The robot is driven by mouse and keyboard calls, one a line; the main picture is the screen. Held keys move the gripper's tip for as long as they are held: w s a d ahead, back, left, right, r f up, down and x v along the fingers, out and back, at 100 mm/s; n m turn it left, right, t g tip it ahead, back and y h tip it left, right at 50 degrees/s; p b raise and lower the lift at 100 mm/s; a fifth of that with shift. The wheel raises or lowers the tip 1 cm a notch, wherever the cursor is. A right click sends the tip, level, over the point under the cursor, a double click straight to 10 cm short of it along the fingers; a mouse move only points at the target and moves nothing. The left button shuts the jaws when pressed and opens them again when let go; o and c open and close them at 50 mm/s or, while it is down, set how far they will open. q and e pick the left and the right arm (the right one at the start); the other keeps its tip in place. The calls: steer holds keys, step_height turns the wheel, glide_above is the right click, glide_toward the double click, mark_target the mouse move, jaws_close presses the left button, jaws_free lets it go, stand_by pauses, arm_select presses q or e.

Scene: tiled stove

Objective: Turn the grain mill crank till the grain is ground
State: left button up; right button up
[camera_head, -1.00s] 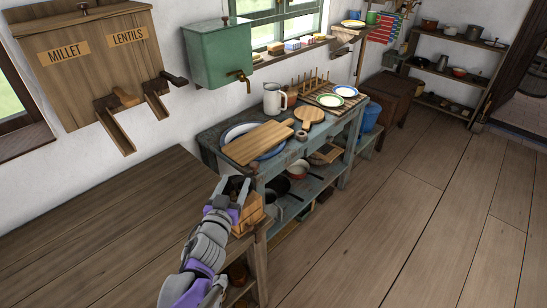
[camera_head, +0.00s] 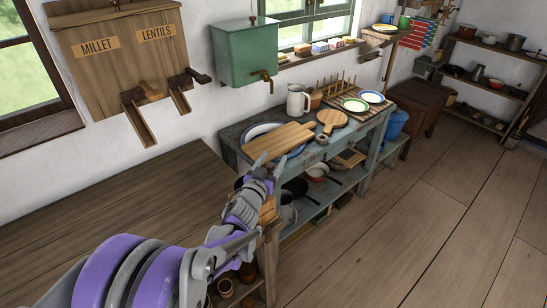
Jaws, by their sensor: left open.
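My left gripper (camera_head: 270,163) reaches in from the bottom left over the right end of the wooden counter (camera_head: 150,205). Its two fingers are spread with nothing seen between them, in front of the washstand's cutting board in the picture. A small light wooden box (camera_head: 268,210) at the counter's right end is mostly hidden behind my left arm. I cannot tell whether it is the grain mill, and no crank shows clearly. My right gripper is not in view.
A wall dispenser marked MILLET and LENTILS (camera_head: 125,68) has two chutes over the counter. A green tank (camera_head: 243,55) with a tap hangs beside it. A blue-grey washstand (camera_head: 330,195) holds a cutting board (camera_head: 278,141), jug and plates. The counter's left is clear.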

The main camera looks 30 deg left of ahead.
arm_select(q)
steer(key=shift+w, duration=0.45)
steer(key=shift+c, duration=0.2)
jaws_close()
stand_by(0.9)
